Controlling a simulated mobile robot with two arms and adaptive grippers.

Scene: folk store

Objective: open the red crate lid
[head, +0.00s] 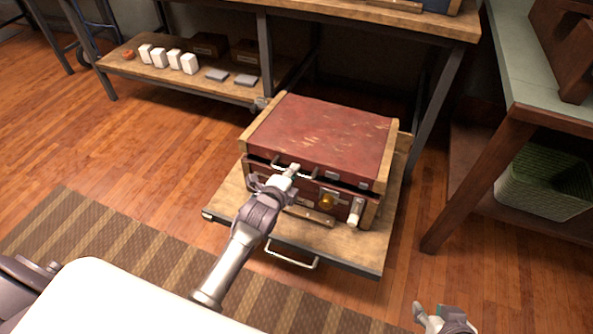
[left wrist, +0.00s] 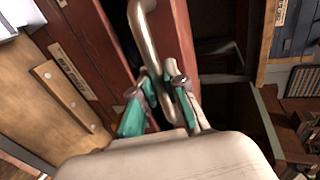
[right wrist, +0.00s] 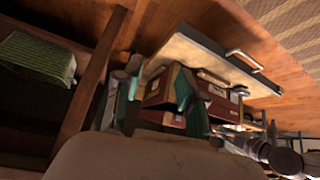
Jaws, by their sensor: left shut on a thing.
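The red crate has a worn red lid (head: 322,132) with wooden edges. A dark gap shows between the lid and the crate's lower body along the front. My left gripper (head: 290,172) is at the front edge of the lid, shut on its metal handle. In the left wrist view the handle (left wrist: 147,30) runs between the two fingers (left wrist: 162,95). My right gripper (head: 440,320) is low at the bottom right of the head view, apart from the crate. Its fingers (right wrist: 158,100) stand apart with nothing between them; the crate appears beyond them in the right wrist view.
The crate stands on a low wooden platform (head: 235,205) with a metal front handle (head: 292,257). A workbench shelf (head: 125,65) with white boxes is behind left. A green basket (head: 545,182) sits under the right table (head: 548,118). A striped rug (head: 60,225) lies front left.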

